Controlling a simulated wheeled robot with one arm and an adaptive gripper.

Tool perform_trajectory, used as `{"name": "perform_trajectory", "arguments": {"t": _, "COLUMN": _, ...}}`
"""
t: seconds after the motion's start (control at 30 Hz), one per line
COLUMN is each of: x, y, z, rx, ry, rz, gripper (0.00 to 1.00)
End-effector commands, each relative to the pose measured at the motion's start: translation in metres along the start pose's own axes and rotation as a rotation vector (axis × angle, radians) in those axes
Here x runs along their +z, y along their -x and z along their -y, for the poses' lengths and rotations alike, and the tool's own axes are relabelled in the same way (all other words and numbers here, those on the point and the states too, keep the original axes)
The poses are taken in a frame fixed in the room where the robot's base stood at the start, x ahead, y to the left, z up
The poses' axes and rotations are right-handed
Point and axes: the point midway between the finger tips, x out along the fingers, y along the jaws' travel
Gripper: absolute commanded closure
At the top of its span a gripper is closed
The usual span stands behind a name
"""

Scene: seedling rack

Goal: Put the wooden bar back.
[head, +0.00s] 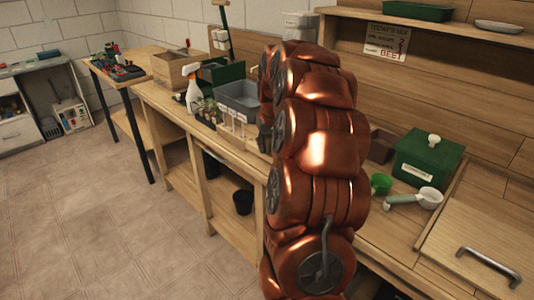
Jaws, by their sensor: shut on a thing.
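My copper-coloured arm (320,150) rises through the middle of the head view and covers part of the workbench. My gripper cannot be made out; the arm hides that area, and only a small dark shape shows at its left edge. I cannot pick out the wooden bar as a separate thing. Whether it is behind my arm or in my gripper cannot be seen.
The wooden workbench (180,117) holds a grey tub (240,101), a spray bottle (193,92) and small seedling pots. Right of my arm are a green box (427,157), a green cup (381,184), a white scoop (429,198) and a handled wooden board (480,235). The floor left is clear.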

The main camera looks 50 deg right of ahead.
Motion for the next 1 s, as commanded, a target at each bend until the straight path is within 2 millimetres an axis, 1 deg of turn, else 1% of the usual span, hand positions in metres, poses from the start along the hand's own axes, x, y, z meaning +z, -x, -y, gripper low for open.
{"name": "perform_trajectory", "arguments": {"t": 0.13, "x": -0.006, "y": -0.002, "z": -0.001, "rx": 0.0, "ry": 0.0, "rz": 0.0, "gripper": 0.98}}
{"name": "perform_trajectory", "arguments": {"t": 0.5, "x": 0.006, "y": -0.035, "z": -0.001, "rx": -0.001, "ry": 0.0, "rz": 0.004, "gripper": 0.98}}
{"name": "perform_trajectory", "arguments": {"t": 0.77, "x": 0.005, "y": -0.036, "z": -0.001, "rx": 0.0, "ry": 0.0, "rz": 0.002, "gripper": 0.98}}
{"name": "perform_trajectory", "arguments": {"t": 0.9, "x": 0.007, "y": -0.04, "z": -0.001, "rx": 0.0, "ry": 0.0, "rz": 0.002, "gripper": 0.98}}
{"name": "perform_trajectory", "arguments": {"t": 0.93, "x": 0.006, "y": -0.039, "z": -0.001, "rx": 0.0, "ry": 0.0, "rz": 0.001, "gripper": 0.67}}
{"name": "perform_trajectory", "arguments": {"t": 1.0, "x": 0.006, "y": -0.038, "z": -0.001, "rx": 0.0, "ry": 0.0, "rz": 0.001, "gripper": 0.6}}
